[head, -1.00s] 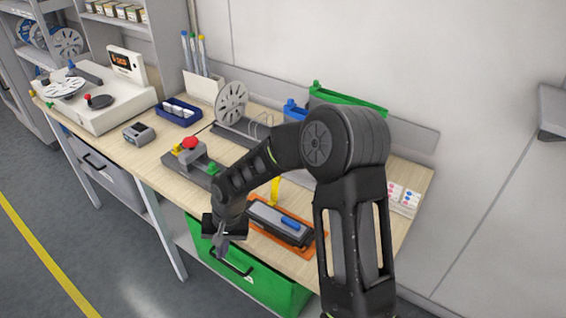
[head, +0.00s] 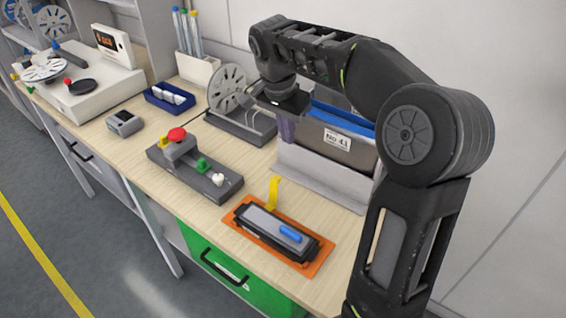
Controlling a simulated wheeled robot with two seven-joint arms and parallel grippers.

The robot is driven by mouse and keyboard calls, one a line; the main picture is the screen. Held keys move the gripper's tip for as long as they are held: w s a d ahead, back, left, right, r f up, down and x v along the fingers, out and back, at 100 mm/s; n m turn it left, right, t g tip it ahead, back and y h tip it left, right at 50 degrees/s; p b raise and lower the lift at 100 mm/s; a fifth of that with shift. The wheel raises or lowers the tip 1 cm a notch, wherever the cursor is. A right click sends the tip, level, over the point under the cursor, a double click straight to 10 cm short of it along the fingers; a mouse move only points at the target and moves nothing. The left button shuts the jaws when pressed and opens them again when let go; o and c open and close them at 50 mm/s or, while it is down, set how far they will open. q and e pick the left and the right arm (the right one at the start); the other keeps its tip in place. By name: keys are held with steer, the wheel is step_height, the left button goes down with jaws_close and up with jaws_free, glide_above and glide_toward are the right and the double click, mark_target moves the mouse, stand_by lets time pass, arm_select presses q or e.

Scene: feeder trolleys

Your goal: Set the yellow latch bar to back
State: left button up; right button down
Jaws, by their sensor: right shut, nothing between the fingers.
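The yellow latch bar (head: 272,193) stands upright at the back edge of a dark feeder unit (head: 262,222), which sits on an orange plate (head: 316,266) near the table's front. A blue piece (head: 290,233) lies on top of the unit. My right gripper (head: 286,128) is shut and empty. It points down above the back of the table, behind the latch bar and apart from it, beside the reel stand. Its fingertips are small and partly lost against the things behind. My left gripper is out of view.
A control box (head: 210,185) with red, yellow, green and white knobs stands left of the feeder unit. At the back are a reel stand (head: 245,128) and a grey bin labelled NO 4.1 (head: 318,140). A green drawer (head: 205,245) is below. Bare wood lies between.

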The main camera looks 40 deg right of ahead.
steer(key=p, duration=0.3)
glide_above(272, 194)
steer(key=d, duration=0.4)
steer(key=shift+f, duration=4.55)
steer(key=shift+w+a, duration=0.15)
steer(key=shift+w, duration=0.3)
